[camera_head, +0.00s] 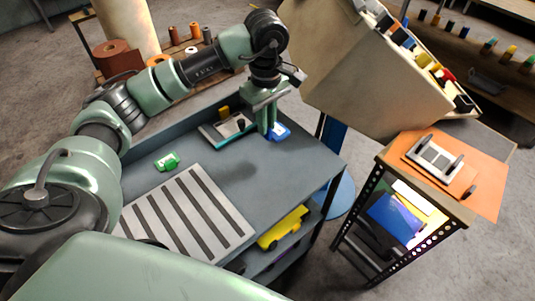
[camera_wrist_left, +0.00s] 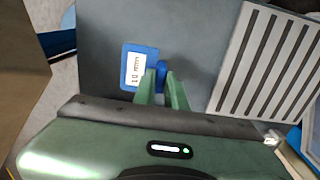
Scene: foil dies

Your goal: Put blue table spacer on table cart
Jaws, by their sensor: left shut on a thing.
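The blue table spacer (camera_wrist_left: 128,60) has a white label with dark print, seen in the left wrist view. My left gripper (camera_wrist_left: 162,84) is shut on its rounded blue part, between the green fingertips. In the head view the left gripper (camera_head: 268,130) points down at the grey table's far right part, with the blue spacer (camera_head: 281,131) at its fingers. I cannot tell whether the spacer touches the table. A small cart (camera_head: 390,158) with an orange mat stands to the right, apart from the table. My right gripper is not in view.
The grey table (camera_head: 300,165) holds a slotted plate (camera_head: 190,215), a green block (camera_head: 167,161) and a teal-edged tray (camera_head: 226,130) beside the gripper. A grey bracket (camera_head: 434,158) lies on the cart's mat. A large beige bin (camera_head: 350,70) stands behind, between table and cart.

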